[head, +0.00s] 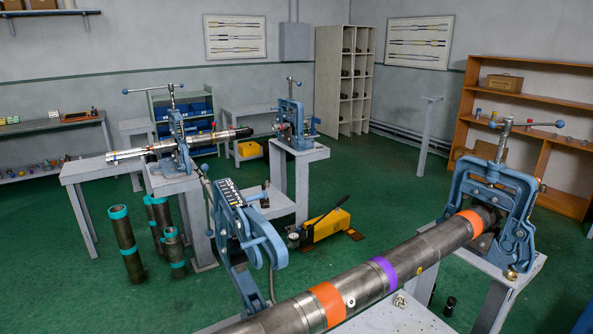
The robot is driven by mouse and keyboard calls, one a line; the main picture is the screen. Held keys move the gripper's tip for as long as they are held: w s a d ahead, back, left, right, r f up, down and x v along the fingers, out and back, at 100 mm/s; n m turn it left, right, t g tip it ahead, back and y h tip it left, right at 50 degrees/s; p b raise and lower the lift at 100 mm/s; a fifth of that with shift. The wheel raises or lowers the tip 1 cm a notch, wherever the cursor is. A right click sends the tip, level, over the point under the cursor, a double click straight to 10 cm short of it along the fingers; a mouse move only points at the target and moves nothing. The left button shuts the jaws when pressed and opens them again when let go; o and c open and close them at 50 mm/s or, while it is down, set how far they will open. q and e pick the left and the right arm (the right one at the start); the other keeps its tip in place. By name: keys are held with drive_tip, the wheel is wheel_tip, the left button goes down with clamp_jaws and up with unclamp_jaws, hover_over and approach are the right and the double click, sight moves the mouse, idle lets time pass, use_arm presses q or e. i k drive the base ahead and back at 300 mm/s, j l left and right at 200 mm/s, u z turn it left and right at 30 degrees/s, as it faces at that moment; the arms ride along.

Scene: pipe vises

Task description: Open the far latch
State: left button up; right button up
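A long grey steel pipe (425,248) with orange and purple bands runs from the bottom centre up to the right. Its far end passes into a blue pipe vise (530,187) on a grey stand. That vise's yoke stands upright over the pipe, with a screw and T-handle (530,124) on top. A hooked blue latch part (517,238) is at its right side and looks closed, though this is small to judge. A nearer blue vise yoke (245,228) leans over to the left, away from the pipe. Neither of my grippers is in view.
Two more blue vises (179,143) (292,122) stand on grey stands behind, one around a pipe. A yellow pump (327,224) and dark pipes with teal ends (125,240) are on the green floor. An orange-brown shelf (535,84) is at the right wall.

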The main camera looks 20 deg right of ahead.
sight(524, 256)
drive_tip(key=l+z, duration=0.2)
drive_tip(key=z, duration=1.9)
drive_tip(key=i+u, duration=0.1)
drive_tip(key=u, duration=0.35)
drive_tip(key=i+l+u, duration=0.7)
drive_tip(key=l, duration=0.4)
drive_tip(key=i, duration=0.1)
